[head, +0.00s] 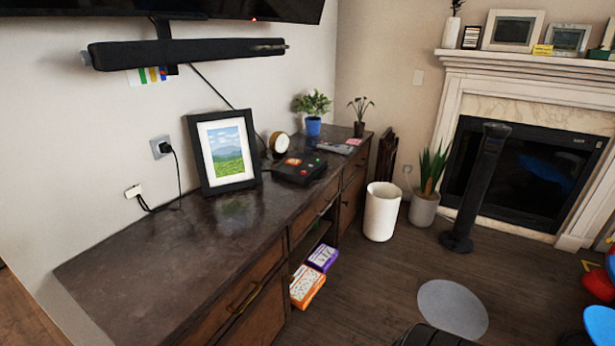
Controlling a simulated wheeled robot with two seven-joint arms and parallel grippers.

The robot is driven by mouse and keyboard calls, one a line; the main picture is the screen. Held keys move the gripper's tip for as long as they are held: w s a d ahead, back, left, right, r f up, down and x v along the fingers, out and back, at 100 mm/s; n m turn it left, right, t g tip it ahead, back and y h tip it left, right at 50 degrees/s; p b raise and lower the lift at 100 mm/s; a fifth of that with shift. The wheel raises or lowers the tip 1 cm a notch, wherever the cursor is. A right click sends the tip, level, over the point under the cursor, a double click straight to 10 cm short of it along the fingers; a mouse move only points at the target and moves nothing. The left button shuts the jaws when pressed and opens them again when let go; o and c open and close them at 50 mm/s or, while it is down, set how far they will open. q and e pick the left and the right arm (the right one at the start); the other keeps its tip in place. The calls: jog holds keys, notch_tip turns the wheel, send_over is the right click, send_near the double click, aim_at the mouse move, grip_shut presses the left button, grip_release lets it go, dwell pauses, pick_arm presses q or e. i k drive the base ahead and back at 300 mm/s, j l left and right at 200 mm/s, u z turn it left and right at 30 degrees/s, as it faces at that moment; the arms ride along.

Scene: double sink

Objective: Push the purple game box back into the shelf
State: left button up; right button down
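The purple game box (323,257) lies flat and sticks out of the open shelf of the dark wooden cabinet (150,262). Its white top face shows, with purple along the edges; its inner end is hidden in the shelf. An orange game box (306,287) also sticks out of the shelf, just in front of it in the picture. Neither of my grippers shows in the head view.
On the cabinet top stand a framed picture (226,152), a black and red console (299,168) and a potted plant (313,110). A white bin (381,211) and a black tower (476,190) stand on the floor. A round grey disc (453,308) lies on the floor right of the boxes.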

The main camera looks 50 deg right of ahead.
aim_at(324, 256)
jog(key=z, duration=1.75)
jog(key=i+l+u, duration=0.2)
jog(key=i+l, duration=0.75)
jog(key=i, duration=0.4)
jog(key=i+l+u, duration=0.25)
jog(key=i+l, duration=0.9)
jog(key=i, duration=0.15)
